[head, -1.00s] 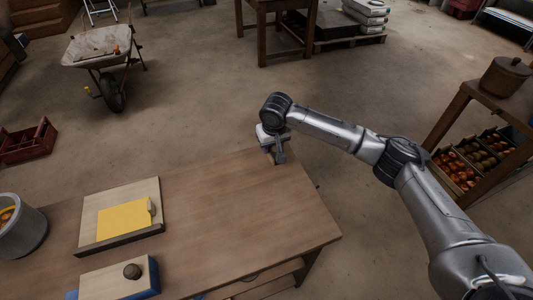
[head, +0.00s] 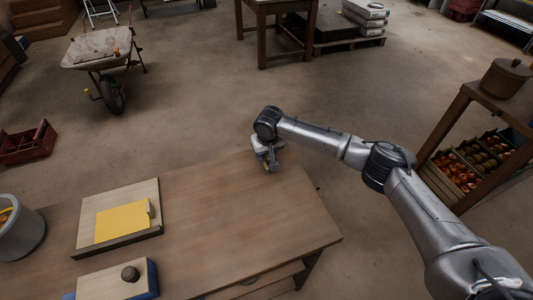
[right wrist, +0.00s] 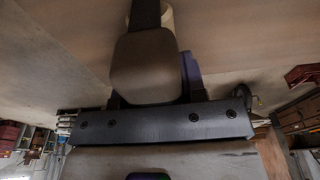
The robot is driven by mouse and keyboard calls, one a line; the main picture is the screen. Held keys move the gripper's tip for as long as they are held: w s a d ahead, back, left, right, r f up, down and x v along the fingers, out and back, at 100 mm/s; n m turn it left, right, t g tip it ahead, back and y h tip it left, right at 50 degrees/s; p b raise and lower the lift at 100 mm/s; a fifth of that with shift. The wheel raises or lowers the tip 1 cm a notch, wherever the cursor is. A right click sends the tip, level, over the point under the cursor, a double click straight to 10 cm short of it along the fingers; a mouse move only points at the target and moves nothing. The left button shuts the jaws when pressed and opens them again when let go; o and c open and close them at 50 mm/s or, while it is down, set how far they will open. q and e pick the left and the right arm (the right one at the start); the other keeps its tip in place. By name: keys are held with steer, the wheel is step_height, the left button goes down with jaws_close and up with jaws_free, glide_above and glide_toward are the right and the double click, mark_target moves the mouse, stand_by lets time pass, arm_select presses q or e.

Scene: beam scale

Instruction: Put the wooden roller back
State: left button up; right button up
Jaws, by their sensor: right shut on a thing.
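My right gripper (head: 269,164) is just above the far edge of the wooden table (head: 240,215), pointing down. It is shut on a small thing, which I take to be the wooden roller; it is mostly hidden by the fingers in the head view. In the right wrist view a tan, rounded piece (right wrist: 145,68) shows close up below a dark bar, too near and dim to name surely. My left gripper is not in view.
A pale board with a yellow sheet (head: 122,222) lies on the table's left part. A grey bucket (head: 20,232) stands at the left. The table's middle and right are clear.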

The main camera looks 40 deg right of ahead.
steer(key=o, duration=0.5)
steer(key=shift+f, duration=0.15)
steer(key=o, duration=0.4)
steer(key=r, duration=0.3)
steer(key=s+r, duration=0.1)
steer(key=r, duration=0.3)
steer(key=r+p, duration=0.1)
steer(key=r, duration=0.3)
steer(key=shift+s+a+r, duration=0.2)
steer(key=shift+s+a, duration=0.05)
steer(key=shift+a, duration=0.05)
steer(key=shift+s+r, duration=0.1)
steer(key=shift+r, duration=0.35)
